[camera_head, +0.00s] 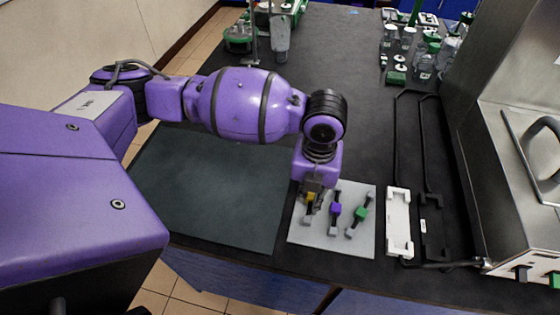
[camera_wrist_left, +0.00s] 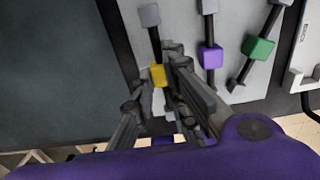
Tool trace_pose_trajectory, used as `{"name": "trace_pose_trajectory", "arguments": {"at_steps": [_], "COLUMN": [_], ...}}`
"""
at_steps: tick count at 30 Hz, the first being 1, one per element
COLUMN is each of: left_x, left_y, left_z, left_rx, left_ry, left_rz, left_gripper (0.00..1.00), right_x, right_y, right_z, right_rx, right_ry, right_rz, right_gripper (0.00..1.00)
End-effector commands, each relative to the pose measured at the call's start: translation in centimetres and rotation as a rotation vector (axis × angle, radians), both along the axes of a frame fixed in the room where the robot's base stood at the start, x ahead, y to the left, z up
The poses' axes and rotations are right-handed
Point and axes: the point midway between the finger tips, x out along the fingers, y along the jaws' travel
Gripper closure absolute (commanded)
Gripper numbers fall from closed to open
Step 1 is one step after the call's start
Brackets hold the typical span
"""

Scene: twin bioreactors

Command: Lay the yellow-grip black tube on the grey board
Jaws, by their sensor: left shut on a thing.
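The yellow-grip black tube (camera_head: 310,197) is over the left part of the light grey board (camera_head: 362,248); in the left wrist view its yellow grip (camera_wrist_left: 157,76) shows between my fingers, with a grey end piece beyond it. My left gripper (camera_head: 313,192) points down and is shut on the tube at the yellow grip. The gripper hides part of the tube, and I cannot tell whether the tube touches the board. My right gripper is not in view.
A purple-grip tube (camera_head: 336,209) and a green-grip tube (camera_head: 360,213) lie on the board to the right. A dark mat (camera_head: 215,205) lies left, bare. A white holder (camera_head: 399,222) and black rails stand right. Bottles and glassware stand at the back.

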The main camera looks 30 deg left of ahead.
Motion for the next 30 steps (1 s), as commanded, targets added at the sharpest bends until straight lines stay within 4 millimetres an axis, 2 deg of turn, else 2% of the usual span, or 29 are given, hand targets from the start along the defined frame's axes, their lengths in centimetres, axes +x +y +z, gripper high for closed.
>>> {"name": "trace_pose_trajectory", "arguments": {"at_steps": [1,4,15,16,20,30], "left_x": [-0.3,-0.2,-0.1,-0.1,-0.1,-0.1], "left_y": [-0.1,-0.1,-0.1,-0.1,-0.1,-0.1], "left_z": [-1.1,-2.3,-2.6,-2.6,-2.6,-2.3], "left_rx": [-0.001,0.0,-0.001,-0.001,-0.001,-0.001], "left_ry": [0.008,0.005,0.001,0.0,0.0,-0.001], "left_rz": [-0.002,-0.002,-0.002,-0.002,-0.002,-0.003], "left_gripper": [1.0,1.0,1.0,0.86,0.69,0.68], "right_x": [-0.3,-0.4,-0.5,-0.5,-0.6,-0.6], "right_y": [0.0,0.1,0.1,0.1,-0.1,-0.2], "right_z": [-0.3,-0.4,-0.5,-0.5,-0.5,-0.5], "right_rx": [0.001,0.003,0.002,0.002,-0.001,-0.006], "right_ry": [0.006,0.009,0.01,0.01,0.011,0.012], "right_rz": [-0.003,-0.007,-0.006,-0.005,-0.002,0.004], "right_gripper": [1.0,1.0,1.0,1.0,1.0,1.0]}}
